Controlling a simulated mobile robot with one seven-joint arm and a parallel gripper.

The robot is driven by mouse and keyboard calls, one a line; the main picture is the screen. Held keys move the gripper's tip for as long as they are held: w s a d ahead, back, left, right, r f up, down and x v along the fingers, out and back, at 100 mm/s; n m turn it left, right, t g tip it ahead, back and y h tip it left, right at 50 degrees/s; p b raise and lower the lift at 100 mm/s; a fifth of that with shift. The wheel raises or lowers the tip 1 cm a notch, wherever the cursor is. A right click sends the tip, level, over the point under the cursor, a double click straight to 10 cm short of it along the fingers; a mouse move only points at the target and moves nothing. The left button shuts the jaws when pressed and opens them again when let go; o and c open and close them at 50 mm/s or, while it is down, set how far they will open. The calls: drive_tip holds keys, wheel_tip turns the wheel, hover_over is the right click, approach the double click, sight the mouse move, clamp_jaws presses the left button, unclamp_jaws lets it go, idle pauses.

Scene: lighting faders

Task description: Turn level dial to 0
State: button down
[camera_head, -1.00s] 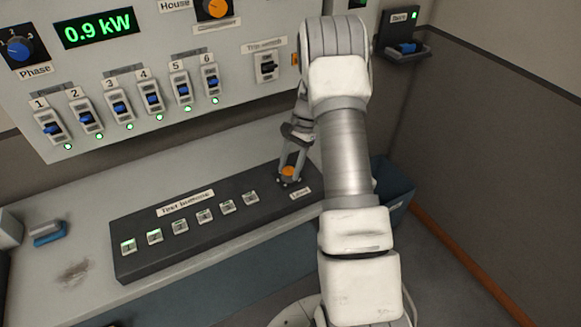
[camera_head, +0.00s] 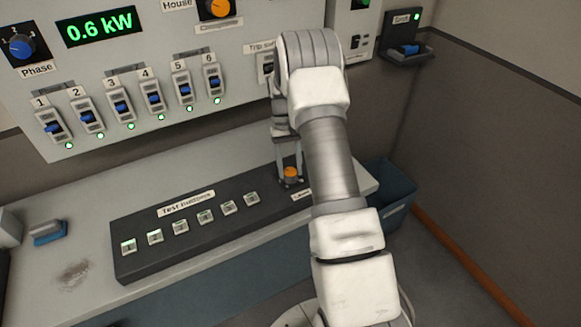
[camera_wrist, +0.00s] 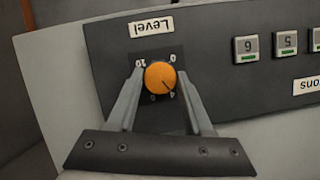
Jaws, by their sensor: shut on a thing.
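The level dial is an orange round knob (camera_head: 290,173) at the right end of the dark test-button panel (camera_head: 150,250). In the wrist view the knob (camera_wrist: 159,75) sits between my fingers, under an upside-down "Level" label (camera_wrist: 151,27). Its dark pointer line points to the lower right in that view, towards a mark that looks like 4. The 10 mark is at upper left and what looks like 0 at upper right. My gripper (camera_wrist: 160,72) is shut on the knob, one finger on each side; it comes down from above in the head view (camera_head: 289,165).
A green display (camera_head: 100,26) reads 0.6 kW. Several numbered faders (camera_head: 120,107) line the wall panel behind. Lit test buttons (camera_head: 205,217) run left of the dial. A blue bin (camera_head: 393,195) stands right of the desk. A blue-and-grey object (camera_head: 47,232) lies at left.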

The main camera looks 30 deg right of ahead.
drive_tip(key=n+h, duration=0.1)
drive_tip(key=n, duration=0.3)
drive_tip(key=shift+a+n+h, duration=0.15)
drive_tip(key=shift+n+h, duration=0.15)
drive_tip(key=shift+h, duration=0.1)
drive_tip(key=n+h, duration=0.1)
drive_tip(key=n, duration=0.1)
drive_tip(key=n+h, duration=0.1)
drive_tip(key=n, duration=0.2)
drive_tip(key=shift+s+a+t, duration=0.15)
drive_tip(key=shift+t, duration=0.25)
drive_tip(key=n, duration=0.3)
drive_tip(key=n+t+h, duration=0.1)
drive_tip(key=n, duration=0.2)
drive_tip(key=shift+s+t, duration=0.1)
drive_tip(key=shift+t, duration=0.2)
drive_tip(key=n+t, duration=0.1)
drive_tip(key=n, duration=0.1)
drive_tip(key=n+t, duration=0.1)
drive_tip(key=n, duration=0.2)
drive_tip(key=shift+s+h+p, duration=0.15)
drive_tip(key=shift+h+p, duration=0.15)
drive_tip(key=shift+h, duration=0.1)
drive_tip(key=shift+f, duration=0.1)
drive_tip(key=shift+c, duration=1.5)
unclamp_jaws()
drive_tip(key=shift+a, duration=0.1)
